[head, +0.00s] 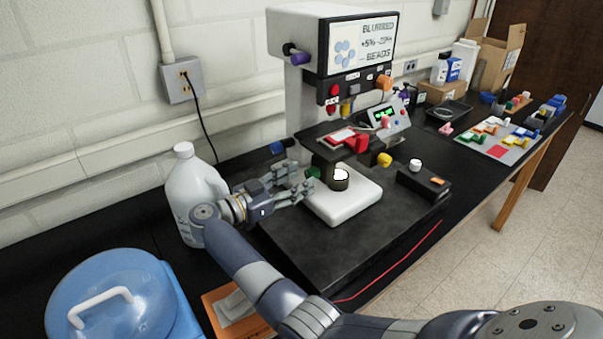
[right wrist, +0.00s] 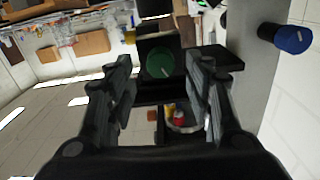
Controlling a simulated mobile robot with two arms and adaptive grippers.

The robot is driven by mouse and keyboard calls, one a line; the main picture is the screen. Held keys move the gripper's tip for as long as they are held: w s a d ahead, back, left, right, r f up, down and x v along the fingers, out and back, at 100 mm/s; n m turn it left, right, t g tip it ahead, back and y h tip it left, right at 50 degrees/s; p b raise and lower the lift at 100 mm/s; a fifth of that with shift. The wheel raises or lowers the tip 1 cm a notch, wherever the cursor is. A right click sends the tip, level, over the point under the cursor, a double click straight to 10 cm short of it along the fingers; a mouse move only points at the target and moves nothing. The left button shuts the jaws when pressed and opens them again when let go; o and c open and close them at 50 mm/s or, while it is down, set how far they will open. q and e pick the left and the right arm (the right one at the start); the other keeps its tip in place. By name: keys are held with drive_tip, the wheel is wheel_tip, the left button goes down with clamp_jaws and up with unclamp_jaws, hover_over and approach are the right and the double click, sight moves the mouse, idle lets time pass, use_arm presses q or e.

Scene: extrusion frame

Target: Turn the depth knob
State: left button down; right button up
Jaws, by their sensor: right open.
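A green knob (head: 313,172) sits low on the side of the microscope-like machine (head: 300,95). My right gripper (head: 304,181) is open, with its fingers pointing at this knob. In the right wrist view the round green knob face (right wrist: 160,64) shows between and beyond the two open fingers (right wrist: 160,75); I see no clear contact. A blue knob (head: 280,147) sticks out to the left and higher; it also shows at the right of the wrist view (right wrist: 290,38). I cannot read which knob is the depth knob. My left gripper is not in view.
A white jug (head: 192,190) stands close behind my right wrist. A white block (head: 345,195) with a dark round piece lies in front of the machine. Other knobs are yellow (head: 384,159), orange (head: 384,82) and purple (head: 299,58). A blue-lidded container (head: 110,300) is at front left.

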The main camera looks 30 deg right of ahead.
drive_tip(key=shift+w+d, duration=0.1)
drive_tip(key=shift+d, duration=0.85)
drive_tip(key=c, duration=1.1)
drive_tip(key=shift+r, duration=0.1)
